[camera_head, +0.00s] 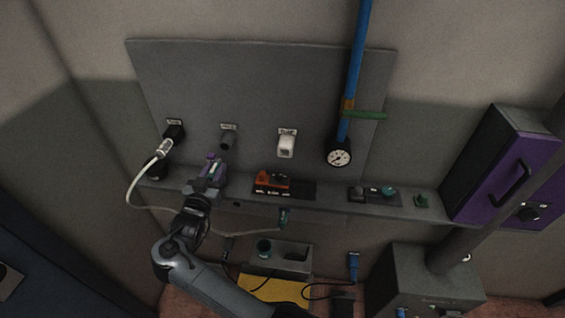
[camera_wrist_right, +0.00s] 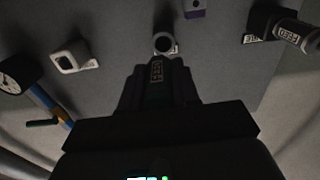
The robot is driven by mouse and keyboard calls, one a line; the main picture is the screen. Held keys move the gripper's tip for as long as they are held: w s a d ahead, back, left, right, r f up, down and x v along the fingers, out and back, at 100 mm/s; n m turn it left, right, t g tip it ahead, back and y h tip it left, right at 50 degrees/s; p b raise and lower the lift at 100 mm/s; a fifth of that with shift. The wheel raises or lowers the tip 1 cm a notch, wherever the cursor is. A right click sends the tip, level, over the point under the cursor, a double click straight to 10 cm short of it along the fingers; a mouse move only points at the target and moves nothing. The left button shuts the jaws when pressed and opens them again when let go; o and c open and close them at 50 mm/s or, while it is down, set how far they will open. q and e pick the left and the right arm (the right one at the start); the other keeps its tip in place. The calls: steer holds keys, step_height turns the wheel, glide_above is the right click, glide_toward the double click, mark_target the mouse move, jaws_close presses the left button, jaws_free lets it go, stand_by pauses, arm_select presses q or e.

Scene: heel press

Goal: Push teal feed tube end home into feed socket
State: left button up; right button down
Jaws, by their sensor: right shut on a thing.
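A silver tube end (camera_head: 163,149) on a pale tube points into the black feed socket (camera_head: 174,131) at the panel's left. In the right wrist view the silver end (camera_wrist_right: 294,31), marked FEED, meets its dark block (camera_wrist_right: 262,20). I cannot tell how deep it sits, and it does not look teal. My right gripper (camera_head: 213,168) is right of it, below the grey middle socket (camera_head: 228,141). In the wrist view its jaws (camera_wrist_right: 158,72) are shut on a small dark labelled piece, facing a pale ring (camera_wrist_right: 165,44). My left gripper is not in view.
A white socket (camera_head: 286,146), gauge (camera_head: 338,153) and blue pipe (camera_head: 355,70) lie right along the panel. An orange-red block (camera_head: 271,181) and teal parts stand on the ledge. The pale tube (camera_head: 129,195) loops below left. A purple cabinet (camera_head: 510,165) stands far right.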

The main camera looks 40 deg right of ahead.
mark_target(217, 161)
steer(key=shift+w+a, duration=0.1)
steer(key=shift+a, duration=0.3)
steer(key=shift+w+d+b, duration=0.1)
steer(key=shift+b, duration=0.25)
steer(key=shift+b+x, duration=0.6)
steer(key=shift+x, duration=0.3)
steer(key=shift+b+x, duration=0.7)
steer(key=shift+x, duration=0.25)
steer(key=shift+w, duration=0.15)
steer(key=shift+r+p, duration=0.1)
steer(key=shift+p, duration=0.25)
steer(key=shift+s+d, duration=0.1)
steer(key=shift+s, duration=0.15)
steer(key=shift+p, duration=0.35)
